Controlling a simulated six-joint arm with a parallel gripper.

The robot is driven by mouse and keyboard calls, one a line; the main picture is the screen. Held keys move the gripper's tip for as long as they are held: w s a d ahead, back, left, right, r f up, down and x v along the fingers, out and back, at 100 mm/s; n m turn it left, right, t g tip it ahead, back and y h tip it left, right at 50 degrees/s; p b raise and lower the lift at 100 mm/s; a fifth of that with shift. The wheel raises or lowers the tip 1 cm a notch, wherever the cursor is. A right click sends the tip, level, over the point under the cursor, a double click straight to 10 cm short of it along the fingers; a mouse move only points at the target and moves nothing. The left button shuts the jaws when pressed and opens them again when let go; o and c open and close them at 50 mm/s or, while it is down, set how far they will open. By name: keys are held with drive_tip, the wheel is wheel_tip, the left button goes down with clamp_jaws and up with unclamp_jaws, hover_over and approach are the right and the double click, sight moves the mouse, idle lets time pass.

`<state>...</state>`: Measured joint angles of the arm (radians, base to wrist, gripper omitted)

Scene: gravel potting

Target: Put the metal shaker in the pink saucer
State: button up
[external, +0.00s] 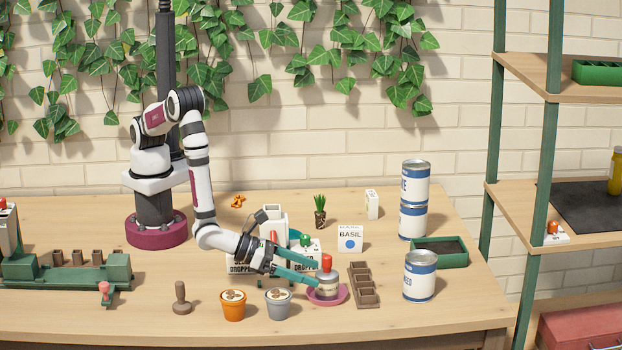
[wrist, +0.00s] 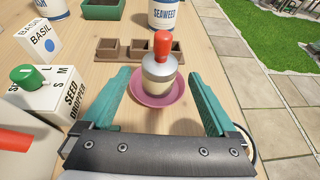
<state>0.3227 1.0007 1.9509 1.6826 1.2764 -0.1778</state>
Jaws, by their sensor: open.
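The metal shaker (external: 327,285), with a grey body and a red top, stands upright in the pink saucer (external: 342,297). In the wrist view the shaker (wrist: 159,72) is in the middle, and the saucer's rim (wrist: 139,92) shows around its base. My gripper (external: 312,277) is open, with its green fingers apart. In the wrist view the gripper (wrist: 163,100) has one finger on each side of the shaker, with visible gaps between. The shaker's underside is hidden.
A brown seed tray (external: 365,285) lies just right of the saucer. A seed dropper box (wrist: 50,92) and a basil packet (external: 350,238) stand close by. A grey pot (external: 278,303) and an orange pot (external: 233,305) stand left. A seaweed can (external: 420,276) stands right.

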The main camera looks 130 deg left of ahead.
drive_tip(key=v, duration=0.6)
drive_tip(key=shift+s+d+r, duration=0.1)
drive_tip(key=shift+s+d, duration=0.05)
drive_tip(key=shift+s, duration=0.15)
